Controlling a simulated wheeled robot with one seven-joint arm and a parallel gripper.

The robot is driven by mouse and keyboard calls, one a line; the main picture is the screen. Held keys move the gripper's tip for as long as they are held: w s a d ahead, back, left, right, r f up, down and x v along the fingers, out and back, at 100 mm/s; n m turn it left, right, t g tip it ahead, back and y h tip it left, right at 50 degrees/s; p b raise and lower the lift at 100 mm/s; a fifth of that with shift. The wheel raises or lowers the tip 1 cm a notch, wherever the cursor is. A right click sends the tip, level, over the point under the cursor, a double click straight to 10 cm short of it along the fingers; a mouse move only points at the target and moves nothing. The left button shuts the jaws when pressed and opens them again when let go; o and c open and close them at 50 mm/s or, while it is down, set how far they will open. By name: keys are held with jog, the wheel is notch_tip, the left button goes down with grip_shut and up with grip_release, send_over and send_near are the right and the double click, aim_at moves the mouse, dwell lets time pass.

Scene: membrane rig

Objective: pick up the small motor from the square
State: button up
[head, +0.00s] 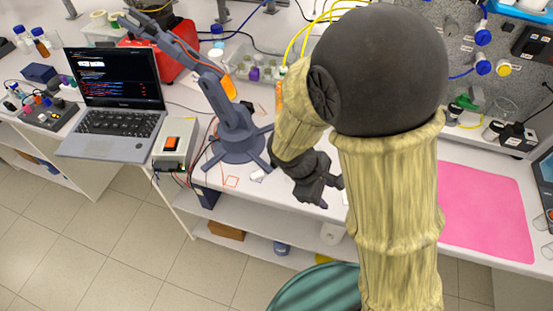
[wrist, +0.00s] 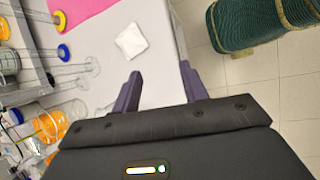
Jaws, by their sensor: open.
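My gripper (head: 328,193) is open over the front part of the white bench, with its fingers partly hidden by the wrist in the head view. In the wrist view my gripper (wrist: 160,76) shows two dark purple fingers apart, with only bare bench between them. A small red square outline (head: 231,182) is on the bench left of my gripper, near the front edge, and looks empty. A small pale piece (head: 258,175) lies just right of it, too small to identify. I cannot make out a small motor in either view.
A grey-blue desk arm (head: 236,140), a laptop (head: 115,100) and a box with an orange switch (head: 176,145) stand at left. Glassware and bottles (wrist: 55,125) line the wrist view's left side.

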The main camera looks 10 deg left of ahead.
jog(key=a+f+n+t+h, duration=0.1)
jog(key=a+n+t+h, duration=0.1)
jog(key=a+n+t, duration=0.5)
jog(key=n+t+y, duration=0.3)
jog(key=n+t, duration=0.1)
jog(key=n, duration=0.5)
send_near(271, 162)
jog(key=w+d+p, duration=0.1)
jog(key=w+d, duration=0.1)
jog(key=w, duration=0.1)
jog(key=shift+w+p, duration=0.2)
jog(key=shift+p, duration=0.15)
jog(key=shift+w, duration=0.1)
jog(key=shift+w+d+f, duration=0.15)
jog(key=shift+w, duration=0.1)
jog(key=shift+p+x, duration=0.9)
jog(key=shift+x, duration=1.45)
jog(key=shift+s+a+f, duration=0.15)
jog(key=shift+s+a, duration=0.05)
jog(key=shift+s, duration=0.05)
jog(key=shift+c, duration=0.4)
